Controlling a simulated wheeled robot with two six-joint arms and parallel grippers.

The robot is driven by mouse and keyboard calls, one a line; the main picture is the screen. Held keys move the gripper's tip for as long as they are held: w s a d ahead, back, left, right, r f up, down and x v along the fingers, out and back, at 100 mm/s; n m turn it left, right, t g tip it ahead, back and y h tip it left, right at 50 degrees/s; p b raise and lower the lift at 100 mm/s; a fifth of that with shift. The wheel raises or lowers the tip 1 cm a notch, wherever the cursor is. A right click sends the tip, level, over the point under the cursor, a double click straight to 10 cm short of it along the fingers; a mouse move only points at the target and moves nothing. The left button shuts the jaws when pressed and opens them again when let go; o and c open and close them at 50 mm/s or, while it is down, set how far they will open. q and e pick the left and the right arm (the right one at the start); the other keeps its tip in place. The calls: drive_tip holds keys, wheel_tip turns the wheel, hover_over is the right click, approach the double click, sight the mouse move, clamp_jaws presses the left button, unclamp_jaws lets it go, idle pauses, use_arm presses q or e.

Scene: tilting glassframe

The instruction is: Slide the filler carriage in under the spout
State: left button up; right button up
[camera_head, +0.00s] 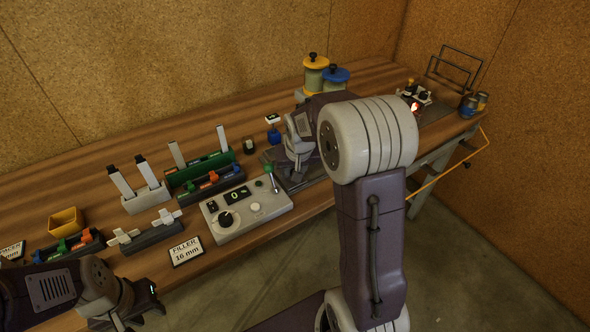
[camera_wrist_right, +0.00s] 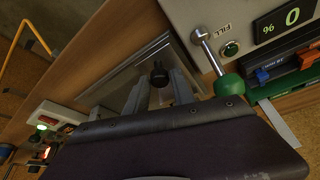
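The filler's control box (camera_head: 245,209) stands mid-bench, its display at 0 and a green-knobbed lever (camera_head: 271,177) at its right end. The lever also shows in the right wrist view (camera_wrist_right: 226,87). Beside the box lies a grey metal plate (camera_head: 275,160), largely covered by my right arm. In the right wrist view a black knob (camera_wrist_right: 159,73) stands over this plate; it may belong to the carriage. My right gripper (camera_wrist_right: 158,82) is open, its fingers on either side of the knob, contact unclear. I cannot make out a spout. My left gripper (camera_head: 140,307) hangs by the front edge, fingers unclear.
A sign reading FILLER 16 mm (camera_head: 186,251) stands before the box. Left are racks with coloured pieces (camera_head: 205,180), a white holder (camera_head: 146,197) and a yellow bin (camera_head: 67,221). A yellow canister (camera_head: 313,77) stands at the back. A yellow rail (camera_head: 456,167) runs off the right end.

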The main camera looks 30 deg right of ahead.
clamp_jaws()
idle(1.2)
